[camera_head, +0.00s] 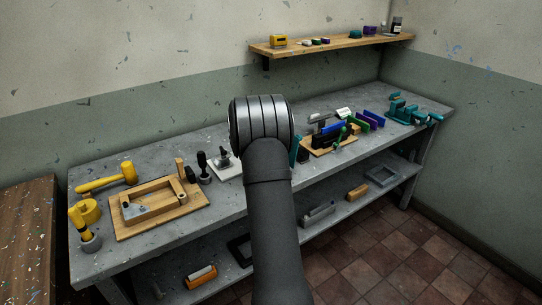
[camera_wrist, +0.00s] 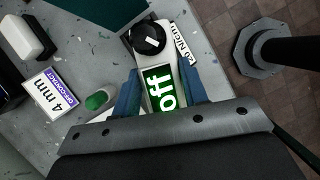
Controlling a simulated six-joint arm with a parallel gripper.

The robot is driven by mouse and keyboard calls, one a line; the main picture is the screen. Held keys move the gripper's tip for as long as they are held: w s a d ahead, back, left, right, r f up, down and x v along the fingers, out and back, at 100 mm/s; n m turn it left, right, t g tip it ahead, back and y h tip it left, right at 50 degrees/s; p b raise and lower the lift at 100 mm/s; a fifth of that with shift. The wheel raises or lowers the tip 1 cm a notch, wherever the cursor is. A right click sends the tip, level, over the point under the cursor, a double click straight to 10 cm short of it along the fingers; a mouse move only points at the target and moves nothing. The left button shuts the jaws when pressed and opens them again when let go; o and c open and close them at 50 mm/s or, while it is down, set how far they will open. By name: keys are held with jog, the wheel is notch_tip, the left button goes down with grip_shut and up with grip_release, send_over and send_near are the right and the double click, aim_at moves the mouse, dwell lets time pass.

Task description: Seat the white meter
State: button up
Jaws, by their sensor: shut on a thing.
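The white meter (camera_wrist: 139,29) shows in the wrist view, with a black round knob (camera_wrist: 149,38) and a lit green screen reading "off" (camera_wrist: 161,90). My gripper (camera_wrist: 159,88) is shut on it, one blue finger on each side of the screen. The lower part of the meter is hidden by my gripper's body. I cannot tell whether its underside touches anything. In the head view, my own arm hides the gripper and the meter.
Beside the meter are a "4 mm" card (camera_wrist: 49,95), a green-topped piece (camera_wrist: 97,101) and a label (camera_wrist: 186,46). The grey bench (camera_head: 115,251) also holds a wooden frame on a board (camera_head: 190,208), a yellow mallet (camera_head: 108,178) and teal tools (camera_head: 405,108). A wall shelf (camera_head: 335,43) runs behind.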

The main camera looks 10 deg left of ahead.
jog(key=m, duration=0.1)
jog(key=s+a+m+g, duration=0.1)
jog(key=m, duration=0.1)
jog(key=m+g, duration=0.1)
jog(key=m, duration=0.1)
jog(key=shift+s+a, duration=0.15)
jog(key=shift+s, duration=0.1)
jog(key=m, duration=0.1)
jog(key=m+g, duration=0.1)
jog(key=s+m, duration=0.1)
jog(key=shift+a+m, duration=0.35)
jog(key=shift+m, duration=0.05)
jog(key=s+a+r+m+g+y, duration=0.1)
jog(key=s+a+m+y, duration=0.2)
jog(key=m, duration=0.8)
jog(key=s+a+m+g+y, duration=0.1)
jog(key=s+a+m+y, duration=0.3)
jog(key=m, duration=0.8)
jog(key=shift+s+r, duration=0.35)
jog(key=shift+s, duration=0.1)
jog(key=shift+f, duration=2.3)
jog(key=shift+a+f, duration=0.1)
jog(key=shift+f, duration=0.35)
jog(key=shift+f, duration=0.25)
